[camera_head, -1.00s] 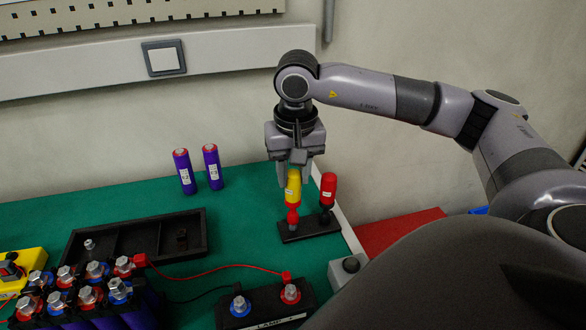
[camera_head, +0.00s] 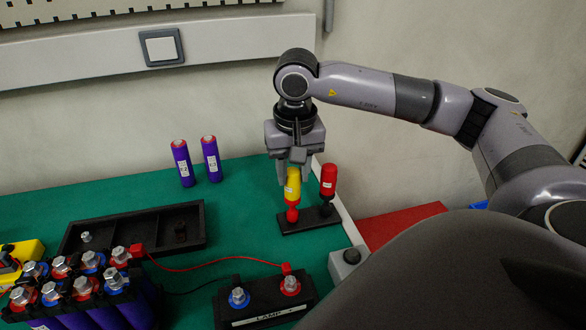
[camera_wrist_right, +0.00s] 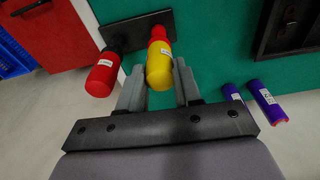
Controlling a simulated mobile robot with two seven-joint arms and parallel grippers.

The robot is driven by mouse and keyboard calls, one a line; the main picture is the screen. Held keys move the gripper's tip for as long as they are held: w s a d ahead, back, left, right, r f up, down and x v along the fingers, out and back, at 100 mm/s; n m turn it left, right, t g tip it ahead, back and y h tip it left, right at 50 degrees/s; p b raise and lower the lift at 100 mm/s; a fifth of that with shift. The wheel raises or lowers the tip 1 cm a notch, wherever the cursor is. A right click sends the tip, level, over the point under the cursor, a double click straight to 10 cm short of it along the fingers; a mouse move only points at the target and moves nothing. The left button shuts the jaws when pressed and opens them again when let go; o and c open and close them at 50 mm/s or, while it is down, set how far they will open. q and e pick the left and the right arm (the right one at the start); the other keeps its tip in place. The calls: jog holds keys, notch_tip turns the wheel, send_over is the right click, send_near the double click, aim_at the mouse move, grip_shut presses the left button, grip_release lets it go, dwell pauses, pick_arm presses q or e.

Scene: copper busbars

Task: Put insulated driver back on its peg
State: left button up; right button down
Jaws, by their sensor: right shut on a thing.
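The yellow-handled driver (camera_head: 292,188) is upright, with a red lower part at the left end of a black stand (camera_head: 312,220). My right gripper (camera_head: 294,178) points down from above and is shut on its yellow handle. In the right wrist view the yellow handle (camera_wrist_right: 159,66) lies between my fingers (camera_wrist_right: 158,88). I cannot tell how its lower end meets the stand, as the peg is hidden. A red-handled driver (camera_head: 328,180) with a black lower part stands at the stand's right end, close to the gripper. My left gripper is not in view.
Two purple cells (camera_head: 197,161) stand left of the gripper. A black tray (camera_head: 110,238), a battery block with several terminals (camera_head: 90,285) and a lamp box (camera_head: 262,302) lie nearer. A small grey box (camera_head: 346,262) is right. The green mat between cells and stand is clear.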

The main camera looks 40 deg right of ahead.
jog(key=shift+f, duration=0.2)
jog(key=c, duration=0.7)
grip_release()
notch_tip(320, 180, up, 6)
jog(key=p, duration=0.4)
